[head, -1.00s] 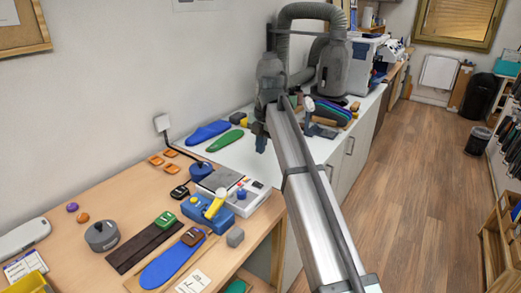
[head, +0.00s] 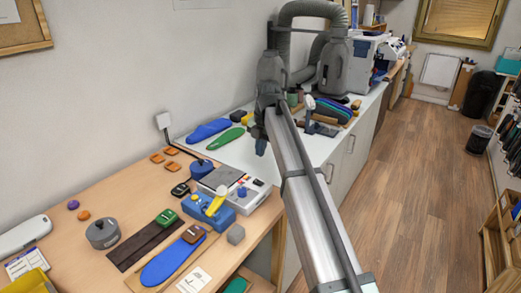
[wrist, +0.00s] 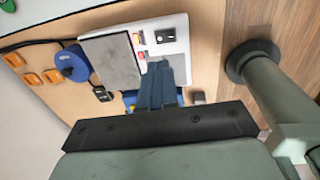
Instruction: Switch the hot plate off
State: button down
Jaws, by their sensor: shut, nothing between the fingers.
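The hot plate (head: 263,186) is a white box with a grey square top, on the wooden bench in the head view. In the wrist view the hot plate (wrist: 178,27) shows its grey top plate, a black control and small red and yellow controls on its panel. I cannot tell whether it is on or off. My gripper (head: 261,149) is shut and empty, pointing down above and behind the hot plate's right side in the head view. In the wrist view the gripper's fingers (wrist: 160,66) overlap the near edge of the panel, apparently above it, and hide part of it.
A blue device with a yellow handle (head: 214,205) stands in front of the hot plate. A grey cube (head: 235,234) and a round blue object (head: 200,169) are close by. Blue and green insoles (head: 226,139) lie behind.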

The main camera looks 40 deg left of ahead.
aim_at(257, 180)
jog(key=f, duration=0.3)
jog(key=a+f, duration=0.1)
jog(key=f, duration=0.7)
jog(key=shift+a+f, duration=0.1)
jog(key=shift+a, duration=0.1)
jog(key=shift+f, duration=0.1)
